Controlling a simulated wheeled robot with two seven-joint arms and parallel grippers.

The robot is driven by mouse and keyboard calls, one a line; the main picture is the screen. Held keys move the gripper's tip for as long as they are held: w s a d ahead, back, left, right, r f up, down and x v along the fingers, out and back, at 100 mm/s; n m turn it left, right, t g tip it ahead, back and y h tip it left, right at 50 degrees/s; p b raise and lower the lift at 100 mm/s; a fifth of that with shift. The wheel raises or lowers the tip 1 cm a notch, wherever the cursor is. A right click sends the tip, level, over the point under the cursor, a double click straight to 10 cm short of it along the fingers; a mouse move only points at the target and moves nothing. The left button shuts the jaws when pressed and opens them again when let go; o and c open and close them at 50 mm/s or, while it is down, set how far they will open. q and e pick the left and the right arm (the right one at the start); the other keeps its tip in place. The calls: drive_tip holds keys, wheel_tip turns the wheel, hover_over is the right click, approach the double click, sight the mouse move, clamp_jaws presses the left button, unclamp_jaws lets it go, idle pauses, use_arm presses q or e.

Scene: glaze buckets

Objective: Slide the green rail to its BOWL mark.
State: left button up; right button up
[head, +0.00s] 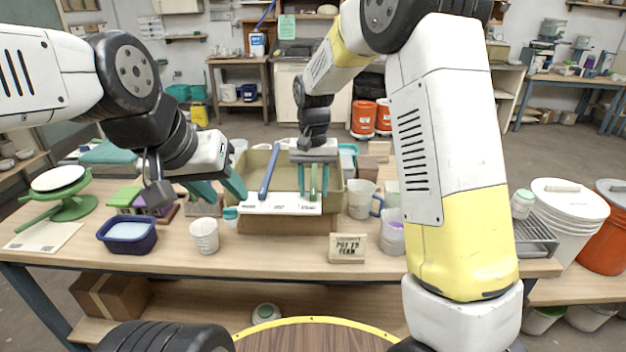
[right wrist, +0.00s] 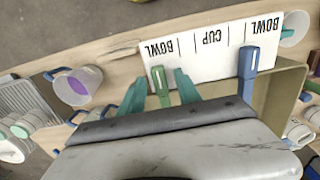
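The green rail (head: 314,181) lies across the tan box (head: 280,224) at its right part, its front end at the white label strip (head: 281,203). In the right wrist view the green rail (right wrist: 161,88) ends beside the left BOWL word on the strip (right wrist: 215,50). My right gripper (head: 313,192) is over the box, its teal fingers on either side of the green rail with small gaps; it is open. The blue rail (head: 269,172) lies further left, near the other BOWL word. My left gripper (head: 226,200) is open and empty, left of the box.
A blue tub (head: 127,236), a white cup (head: 204,236) and a green turntable (head: 72,207) stand to the left. A mug (head: 362,200) stands right of the box. A small sign (head: 347,248) is in front. The table's front edge is mostly clear.

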drive_tip(key=shift+c, duration=0.4)
clamp_jaws()
idle(0.9)
